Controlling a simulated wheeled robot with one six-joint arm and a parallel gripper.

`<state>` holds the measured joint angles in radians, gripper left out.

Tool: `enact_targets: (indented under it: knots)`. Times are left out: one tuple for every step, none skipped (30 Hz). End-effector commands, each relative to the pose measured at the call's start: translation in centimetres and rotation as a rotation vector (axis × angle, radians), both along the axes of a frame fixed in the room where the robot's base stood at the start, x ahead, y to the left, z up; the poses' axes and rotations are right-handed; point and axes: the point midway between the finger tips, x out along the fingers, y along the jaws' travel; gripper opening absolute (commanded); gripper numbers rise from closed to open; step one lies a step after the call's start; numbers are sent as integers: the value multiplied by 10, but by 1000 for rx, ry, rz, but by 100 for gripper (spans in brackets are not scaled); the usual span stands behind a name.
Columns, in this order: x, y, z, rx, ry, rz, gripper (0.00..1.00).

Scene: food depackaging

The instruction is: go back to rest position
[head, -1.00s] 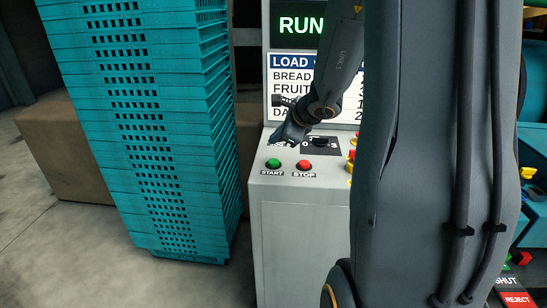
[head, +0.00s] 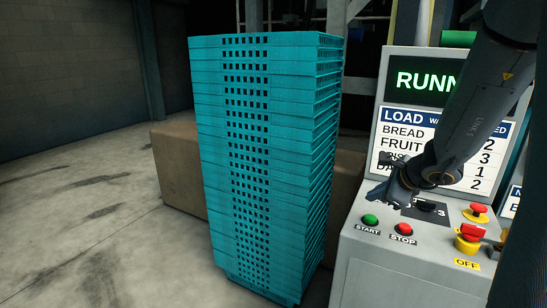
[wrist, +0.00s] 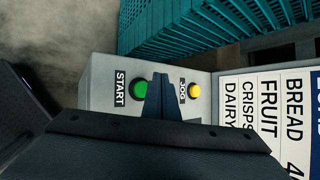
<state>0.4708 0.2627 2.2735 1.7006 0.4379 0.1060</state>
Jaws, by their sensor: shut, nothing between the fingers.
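My gripper (head: 385,192) hangs above the left part of the grey control console (head: 400,265), left of the black selector and behind the green START button (head: 370,220). Its fingers are together and hold nothing; the fingertips also show in the wrist view (wrist: 161,92), between the green START button (wrist: 140,91) and a yellow button (wrist: 194,90). I cannot tell from these views whether the gripper touches the panel. My arm reaches down from the upper right in the head view.
A tall stack of teal crates (head: 245,150) stands left of the console, before a brown block (head: 180,170). The red STOP button (head: 404,229) and an emergency stop (head: 468,235) are on the panel. A LOAD screen (head: 440,130) stands behind. Floor at left is clear.

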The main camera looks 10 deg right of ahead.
Motion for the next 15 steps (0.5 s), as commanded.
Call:
enact_targets:
  knots:
    - [-5,17,-3,-31,16,71,0]
    - [-10,27,-6,-55,28,122,0]
    - [-17,42,-9,-93,44,202,0]
    - [-24,54,-12,-125,58,269,0]
    - [-31,66,-16,-158,72,340,0]
    - [-42,81,-20,-204,90,434,0]
    - [-50,91,-24,-239,102,506,0]
    - [-59,101,-27,-274,115,578,0]
    - [-71,112,-31,-321,130,672,0]
    - [-80,120,-35,-356,141,745,0]
    - [-89,127,-37,-392,150,815,0]
    - [-101,136,-41,-439,163,910,0]
    - [-110,142,-44,-476,171,982,0]
    - [-118,146,-46,-512,179,1053,0]
    - [-130,152,-50,-561,189,1149,0]
